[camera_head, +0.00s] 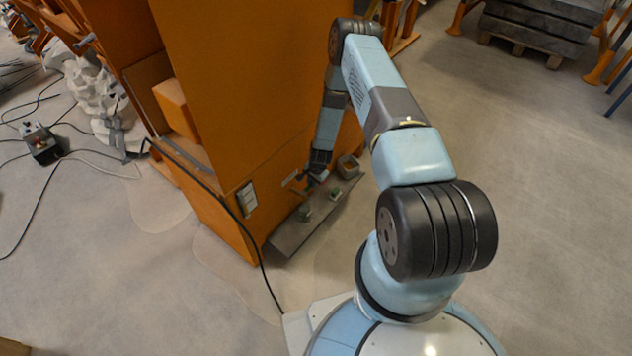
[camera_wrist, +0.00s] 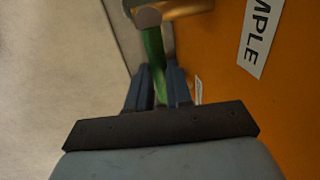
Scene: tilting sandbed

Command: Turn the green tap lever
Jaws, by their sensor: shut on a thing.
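The green tap lever (camera_wrist: 153,45) shows in the wrist view as a green bar running down between the fingers of my gripper (camera_wrist: 160,72). My gripper is shut on the lever, with one blue-grey finger on each side of it. The lever's upper end meets a round grey-brown cap (camera_wrist: 148,17) beside a brassy pipe (camera_wrist: 188,8). In the head view my gripper (camera_head: 318,176) is at the low front of the orange cabinet, above a grey ledge. The lever is too small there to make out clearly.
The orange cabinet (camera_head: 240,85) stands close beside my gripper, with a white label (camera_wrist: 260,38) on it. The grey ledge (camera_head: 290,238) holds small pots, one a square container (camera_head: 348,166). A black cable (camera_head: 262,270) runs down to the floor. Open floor lies at right.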

